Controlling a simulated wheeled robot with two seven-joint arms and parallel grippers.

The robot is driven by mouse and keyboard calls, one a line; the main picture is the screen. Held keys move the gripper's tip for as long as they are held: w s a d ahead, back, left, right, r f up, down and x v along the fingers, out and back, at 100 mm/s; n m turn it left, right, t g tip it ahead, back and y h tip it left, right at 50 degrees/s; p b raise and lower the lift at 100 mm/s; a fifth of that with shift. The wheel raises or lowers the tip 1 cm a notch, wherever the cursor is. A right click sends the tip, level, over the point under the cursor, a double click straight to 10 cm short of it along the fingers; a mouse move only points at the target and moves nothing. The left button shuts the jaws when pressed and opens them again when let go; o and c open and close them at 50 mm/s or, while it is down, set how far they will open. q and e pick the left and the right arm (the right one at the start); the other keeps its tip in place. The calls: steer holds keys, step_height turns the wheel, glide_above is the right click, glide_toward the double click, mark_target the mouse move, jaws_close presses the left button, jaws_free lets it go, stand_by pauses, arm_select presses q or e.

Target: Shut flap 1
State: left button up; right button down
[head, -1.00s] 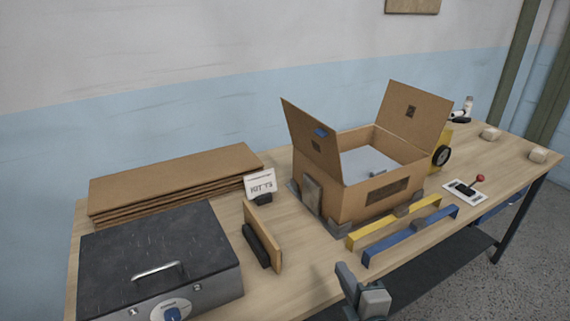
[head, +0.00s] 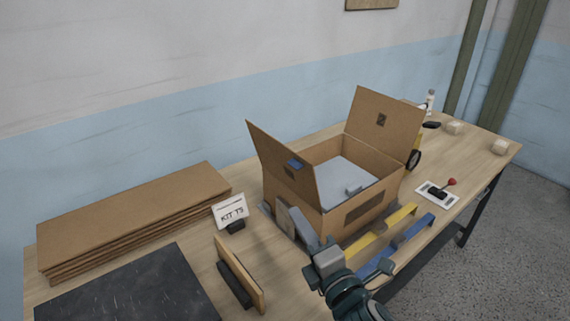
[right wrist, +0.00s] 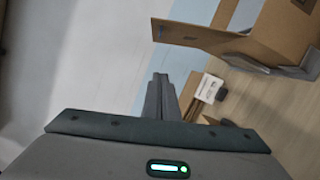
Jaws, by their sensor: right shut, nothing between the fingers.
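An open cardboard box (head: 350,213) stands on the bench with two flaps standing up. The left flap (head: 277,165) leans outward and has a blue patch; the right flap (head: 385,125) has a dark patch. I cannot read which is flap 1. A grey slab lies inside the box (head: 348,180). My right gripper (head: 300,222) is shut and empty, in front of the box's left side and below the left flap. In the right wrist view its fingers (right wrist: 160,95) are together, apart from the flap (right wrist: 195,36) at upper right. My left gripper is not in view.
A sign (head: 230,212), an upright board (head: 240,272) and stacked cardboard sheets (head: 130,215) are left of the box. A yellow bar (head: 390,232) and a blue bar (head: 410,232) lie in front. A red-knobbed lever (head: 450,182) is at right.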

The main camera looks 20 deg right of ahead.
steer(key=w+d+r+b, duration=0.2)
steer(key=w+b, duration=0.2)
steer(key=w, duration=0.7)
steer(key=shift+w+d+b, duration=0.2)
steer(key=shift+w+b, duration=0.05)
steer(key=shift+b, duration=0.15)
stand_by(0.8)
steer(key=shift+r, duration=0.1)
steer(key=shift+d, duration=0.1)
